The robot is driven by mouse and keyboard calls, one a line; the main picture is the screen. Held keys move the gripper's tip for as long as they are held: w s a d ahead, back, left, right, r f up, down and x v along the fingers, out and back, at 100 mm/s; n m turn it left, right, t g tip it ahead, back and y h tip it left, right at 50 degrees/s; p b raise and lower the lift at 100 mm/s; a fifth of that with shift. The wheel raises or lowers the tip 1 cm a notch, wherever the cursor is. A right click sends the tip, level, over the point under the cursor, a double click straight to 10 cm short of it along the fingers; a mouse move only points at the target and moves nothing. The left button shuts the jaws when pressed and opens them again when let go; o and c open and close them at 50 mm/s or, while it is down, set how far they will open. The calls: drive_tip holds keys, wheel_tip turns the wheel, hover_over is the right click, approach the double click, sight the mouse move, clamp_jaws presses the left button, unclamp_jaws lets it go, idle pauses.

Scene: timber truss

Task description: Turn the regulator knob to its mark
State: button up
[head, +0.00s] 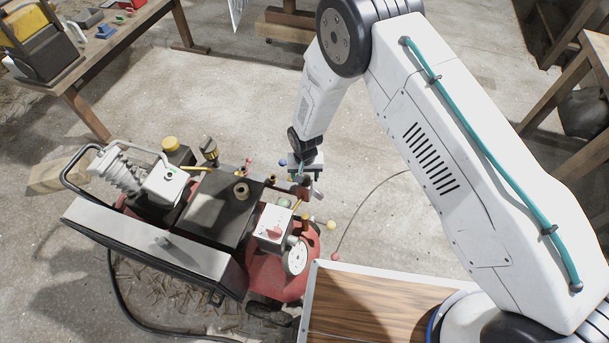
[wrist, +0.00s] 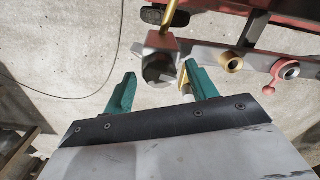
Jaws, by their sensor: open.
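A small yellow piece (wrist: 184,74) lies beside the right finger. In the head view my gripper (head: 303,174) is at the right end of the compressor (head: 222,208); the knob is hard to make out there. I cannot see a mark clearly.
A grey manifold bar with a brass fitting (wrist: 231,61) and a red fitting (wrist: 290,70) runs right of the knob. A white gauge (head: 295,258) stands on the red tank. A wooden-topped surface (head: 350,308) is in front; bare concrete floor lies behind.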

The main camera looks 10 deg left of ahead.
drive_tip(key=c, duration=1)
drive_tip(key=shift+n, duration=1.5)
drive_tip(key=o, duration=1)
drive_tip(key=shift+r, duration=3.95)
